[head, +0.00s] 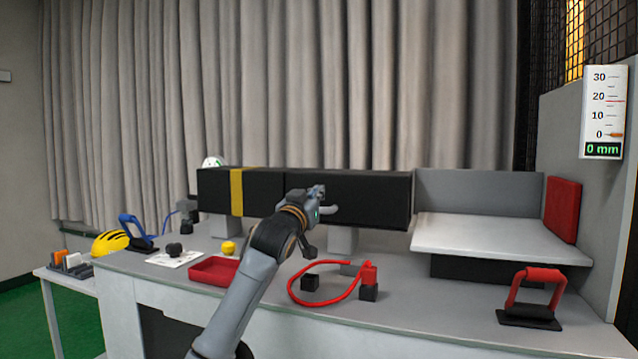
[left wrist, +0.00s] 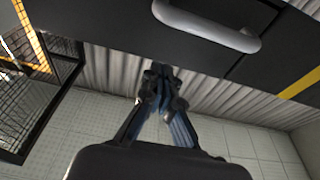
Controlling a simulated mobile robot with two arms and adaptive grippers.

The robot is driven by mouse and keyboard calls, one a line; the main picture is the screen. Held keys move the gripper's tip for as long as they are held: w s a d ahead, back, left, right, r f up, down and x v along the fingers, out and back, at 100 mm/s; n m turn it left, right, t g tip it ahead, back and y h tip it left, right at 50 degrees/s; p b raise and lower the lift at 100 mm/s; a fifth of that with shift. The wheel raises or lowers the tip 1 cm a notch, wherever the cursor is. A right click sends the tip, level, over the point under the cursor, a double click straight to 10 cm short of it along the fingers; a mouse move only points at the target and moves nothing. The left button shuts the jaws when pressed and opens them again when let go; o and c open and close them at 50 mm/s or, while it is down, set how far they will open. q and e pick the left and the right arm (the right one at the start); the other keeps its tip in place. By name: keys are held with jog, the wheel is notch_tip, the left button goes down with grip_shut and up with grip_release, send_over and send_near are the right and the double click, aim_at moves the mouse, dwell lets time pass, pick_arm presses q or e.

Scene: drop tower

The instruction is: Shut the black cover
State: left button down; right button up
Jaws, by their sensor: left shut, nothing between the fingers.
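The black cover (head: 375,203) is a long box-like front with a pale grey handle (head: 329,210). A second black section with a yellow stripe adjoins it on the left. The cover ends where the grey shelf (head: 490,235) begins, and that shelf stands uncovered. My left gripper (head: 318,192) is in front of the cover, just by the handle, and hides part of it. In the left wrist view the handle (left wrist: 205,27) is at the top and the closed fingers (left wrist: 157,72) are below it, apart from it in the picture. My right gripper is not in view.
A red block (head: 563,210) stands at the shelf's right end. A red-handled tool (head: 533,297), a red cable loop (head: 292,291) and a red tray (head: 212,270) lie on the bench. A gauge (head: 603,110) reads 0 mm. A yellow helmet (head: 110,242) is at left.

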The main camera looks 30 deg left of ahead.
pick_arm(q)
jog(key=f+v, duration=0.1)
jog(key=v, duration=1.1)
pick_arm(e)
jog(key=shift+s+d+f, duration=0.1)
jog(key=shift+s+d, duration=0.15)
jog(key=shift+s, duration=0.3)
pick_arm(q)
jog(key=shift+a, duration=0.1)
